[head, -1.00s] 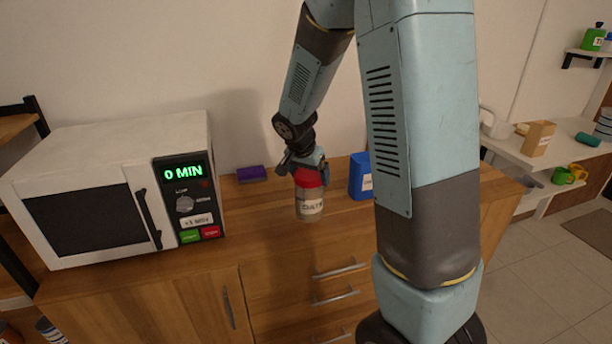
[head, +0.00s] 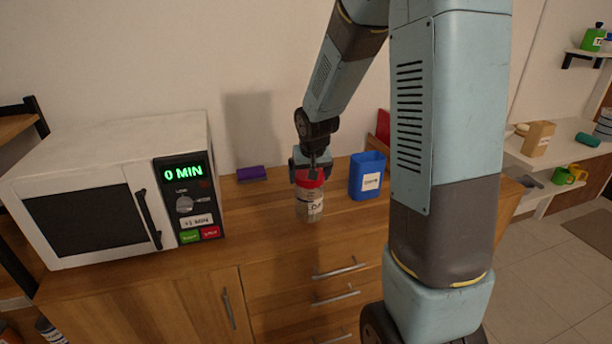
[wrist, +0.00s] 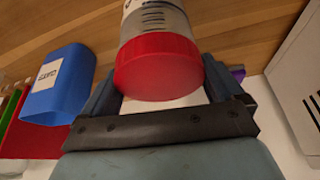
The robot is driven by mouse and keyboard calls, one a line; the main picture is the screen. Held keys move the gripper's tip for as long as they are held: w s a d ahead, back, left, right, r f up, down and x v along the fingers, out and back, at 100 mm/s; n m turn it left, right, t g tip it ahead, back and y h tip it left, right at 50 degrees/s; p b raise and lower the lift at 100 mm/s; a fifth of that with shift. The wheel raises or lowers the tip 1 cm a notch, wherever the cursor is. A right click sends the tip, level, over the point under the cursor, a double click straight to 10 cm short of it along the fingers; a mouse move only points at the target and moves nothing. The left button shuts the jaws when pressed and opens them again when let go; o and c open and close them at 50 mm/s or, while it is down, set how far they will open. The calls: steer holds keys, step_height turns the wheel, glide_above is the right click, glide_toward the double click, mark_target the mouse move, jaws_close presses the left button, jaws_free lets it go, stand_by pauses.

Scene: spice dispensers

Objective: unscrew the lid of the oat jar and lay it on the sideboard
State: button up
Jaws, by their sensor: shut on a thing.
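The oat jar (head: 309,207) is clear with a pale printed label and stands upright on the sideboard (head: 265,215). Its red lid (head: 313,180) sits on top of the jar. My gripper (head: 310,178) comes down from above and is shut on the lid. In the wrist view, the red lid (wrist: 158,72) lies between the two fingers, with the jar body (wrist: 155,18) beyond it. The lid and jar look joined, with no gap between them that I can see.
A white microwave (head: 90,190) stands at the left, with a small purple object (head: 251,173) beside it. A blue open container (head: 368,178) stands right of the jar, with a red thing (head: 384,128) behind it. Bare wood lies in front of the jar.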

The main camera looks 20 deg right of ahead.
steer(key=shift+n+y, duration=0.3)
steer(key=shift+n, duration=0.3)
steer(key=o, duration=0.7)
steer(key=shift+m, duration=0.3)
steer(key=shift+m+h, duration=0.4)
steer(key=shift+m, duration=0.2)
